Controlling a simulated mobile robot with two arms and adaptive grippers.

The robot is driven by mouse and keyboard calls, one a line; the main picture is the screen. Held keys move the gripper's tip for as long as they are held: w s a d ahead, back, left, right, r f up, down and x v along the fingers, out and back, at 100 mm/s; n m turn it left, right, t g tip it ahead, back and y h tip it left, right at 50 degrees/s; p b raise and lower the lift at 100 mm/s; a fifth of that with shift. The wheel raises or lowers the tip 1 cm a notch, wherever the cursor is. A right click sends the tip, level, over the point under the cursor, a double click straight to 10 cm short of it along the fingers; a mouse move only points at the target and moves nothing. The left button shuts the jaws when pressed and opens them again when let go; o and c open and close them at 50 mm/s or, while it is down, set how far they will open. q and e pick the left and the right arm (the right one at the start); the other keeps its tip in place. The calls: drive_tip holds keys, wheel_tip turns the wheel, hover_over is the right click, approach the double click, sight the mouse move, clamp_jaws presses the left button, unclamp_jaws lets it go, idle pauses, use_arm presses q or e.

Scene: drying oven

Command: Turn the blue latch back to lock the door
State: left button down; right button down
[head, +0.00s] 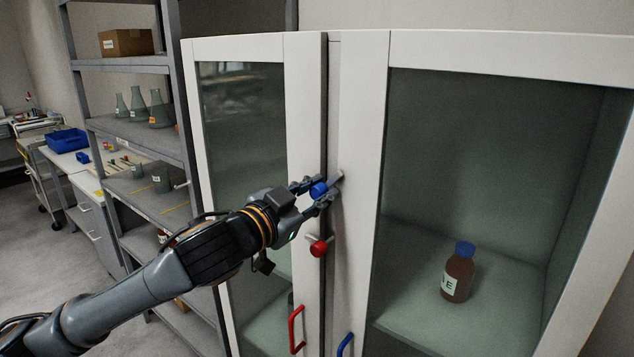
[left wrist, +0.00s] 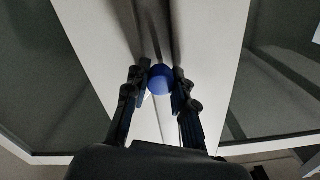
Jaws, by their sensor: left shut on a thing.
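The blue latch (head: 319,190) sits on the cabinet front near the seam between the two doors, and its grey bar slants up to the right across the seam. My left gripper (head: 318,193) is shut on the latch, with one finger on each side of its round blue knob. In the left wrist view, the blue knob (left wrist: 160,79) lies between the fingertips of my left gripper (left wrist: 160,84). The right door (head: 361,150) looks closed beside the left door (head: 306,130). My right gripper is in neither view.
A red latch (head: 318,247) is just below my left gripper. A red handle (head: 296,330) and a blue handle (head: 345,345) are lower down. A brown bottle (head: 458,272) stands behind the right door's glass. A grey shelf rack (head: 140,140) with flasks stands at left.

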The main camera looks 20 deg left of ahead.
use_arm(q)
drive_tip(key=m+p, duration=0.3)
drive_tip(key=m, duration=0.2)
drive_tip(key=shift+r+m, duration=0.1)
drive_tip(key=shift+m, duration=0.2)
drive_tip(key=m+p, duration=0.1)
drive_tip(key=m, duration=0.1)
drive_tip(key=shift+m+p, duration=0.3)
drive_tip(key=shift+m, duration=0.1)
drive_tip(key=shift+m+p, duration=0.3)
drive_tip(key=shift+m, duration=0.5)
drive_tip(key=shift+f, duration=0.2)
drive_tip(key=c, duration=1.1)
unclamp_jaws()
drive_tip(key=shift+d, duration=0.1)
